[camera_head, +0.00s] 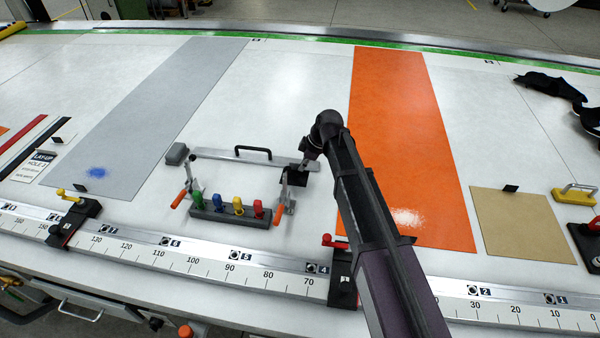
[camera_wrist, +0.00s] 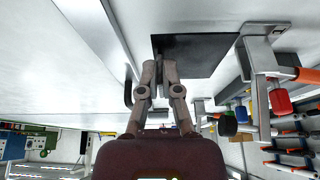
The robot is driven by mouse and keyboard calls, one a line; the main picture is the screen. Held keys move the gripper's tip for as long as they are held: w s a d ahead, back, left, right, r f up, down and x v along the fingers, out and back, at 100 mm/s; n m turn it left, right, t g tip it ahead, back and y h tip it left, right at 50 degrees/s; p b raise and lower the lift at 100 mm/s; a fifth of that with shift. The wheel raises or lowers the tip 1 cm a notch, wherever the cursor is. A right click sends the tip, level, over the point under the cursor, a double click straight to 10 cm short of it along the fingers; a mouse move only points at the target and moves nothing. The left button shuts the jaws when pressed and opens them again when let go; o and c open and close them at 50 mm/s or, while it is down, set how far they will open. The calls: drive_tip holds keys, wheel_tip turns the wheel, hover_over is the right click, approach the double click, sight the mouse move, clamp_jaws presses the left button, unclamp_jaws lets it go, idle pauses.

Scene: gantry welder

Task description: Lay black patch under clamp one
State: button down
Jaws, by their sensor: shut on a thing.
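My gripper (camera_head: 309,163) is shut on the black patch (camera_wrist: 205,56), a thin dark square sheet that shows in front of the fingers (camera_wrist: 158,68) in the wrist view. In the head view the patch (camera_head: 295,179) shows as a dark piece below the fingers, beside the right toggle clamp (camera_head: 283,196). That clamp has an orange handle. A second orange-handled toggle clamp (camera_head: 188,183) stands to the left. I cannot read which is clamp one. In the wrist view a clamp (camera_wrist: 258,85) stands just right of the patch; whether its arm overlaps the patch is unclear.
A metal bar with a black handle (camera_head: 253,153) lies behind the clamps. A rack of coloured knobs (camera_head: 232,212) stands between them. An orange sheet (camera_head: 405,150) lies right, a grey sheet (camera_head: 150,110) left. A ruled rail (camera_head: 210,257) with stops runs along the front.

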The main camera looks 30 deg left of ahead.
sight(299, 172)
drive_tip(key=shift+s+a, duration=0.2)
drive_tip(key=shift+a, duration=0.45)
wheel_tip(299, 172, down, 4)
drive_tip(key=b, duration=0.3)
drive_tip(key=shift+r+b, duration=0.2)
drive_tip(key=shift+b, duration=0.1)
drive_tip(key=shift+f, duration=0.15)
drive_tip(key=c, duration=0.8)
unclamp_jaws()
drive_tip(key=shift+r, duration=0.2)
drive_tip(key=p+v, duration=0.3)
drive_tip(key=shift+s+r, duration=0.1)
drive_tip(key=shift+r, duration=0.1)
drive_tip(key=p+v, duration=0.8)
drive_tip(key=shift+r, duration=0.3)
drive_tip(key=shift+d, duration=0.1)
